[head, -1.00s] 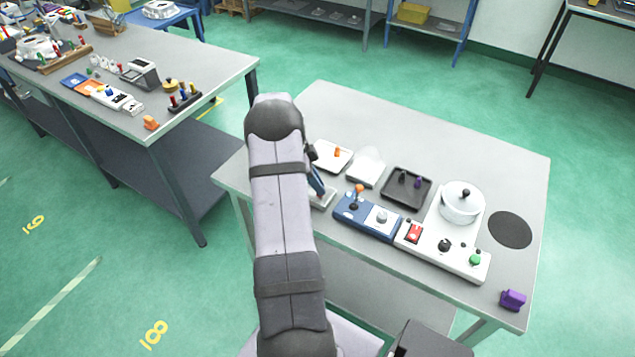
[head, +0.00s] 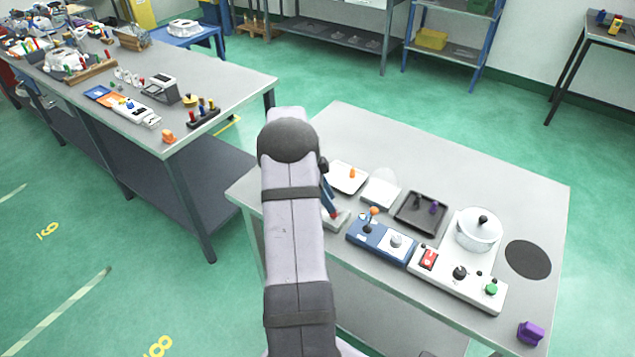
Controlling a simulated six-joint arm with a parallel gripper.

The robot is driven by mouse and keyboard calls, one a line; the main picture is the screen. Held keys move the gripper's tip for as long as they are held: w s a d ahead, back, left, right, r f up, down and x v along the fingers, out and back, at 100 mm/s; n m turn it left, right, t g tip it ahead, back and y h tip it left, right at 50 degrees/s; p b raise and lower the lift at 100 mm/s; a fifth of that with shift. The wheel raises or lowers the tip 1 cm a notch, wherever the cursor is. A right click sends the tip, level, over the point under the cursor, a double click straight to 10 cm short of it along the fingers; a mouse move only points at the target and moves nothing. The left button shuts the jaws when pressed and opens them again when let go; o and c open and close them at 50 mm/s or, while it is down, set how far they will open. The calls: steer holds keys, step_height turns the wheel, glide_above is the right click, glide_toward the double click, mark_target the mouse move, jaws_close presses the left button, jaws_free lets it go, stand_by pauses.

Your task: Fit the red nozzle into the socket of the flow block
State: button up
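My gripper is not in view; my own grey arm hides the front left of the near table, and its far end is out of sight. A grey block-like device (head: 160,89) stands just behind the rack.
The near table (head: 440,150) carries a blue control box (head: 368,238), a white panel with buttons (head: 455,283), a dark tray (head: 421,212), a lidded pot (head: 478,230), a black disc (head: 527,259) and a purple piece (head: 530,333). Its back part is clear. A floor gap separates the tables.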

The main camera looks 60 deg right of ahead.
steer(key=b+v, duration=0.2)
steer(key=v, duration=0.7)
steer(key=shift+b, duration=0.4)
steer(key=w+a+f+n+t+y, duration=0.1)
steer(key=w+a+n, duration=0.2)
steer(key=a+n, duration=0.7)
steer(key=w+a+n+t, duration=0.2)
steer(key=a+n, duration=0.3)
steer(key=a, duration=1)
steer(key=s+a+f+n, duration=0.2)
steer(key=s+a+n, duration=0.3)
steer(key=a+n, duration=0.2)
steer(key=s+a+f+n+y, duration=0.1)
steer(key=s+a+n, duration=0.4)
steer(key=a, duration=0.5)
steer(key=shift+s+a+f+n+t+y, duration=0.3)
steer(key=shift+f+n+t, duration=0.1)
steer(key=shift+f+n, duration=0.45)
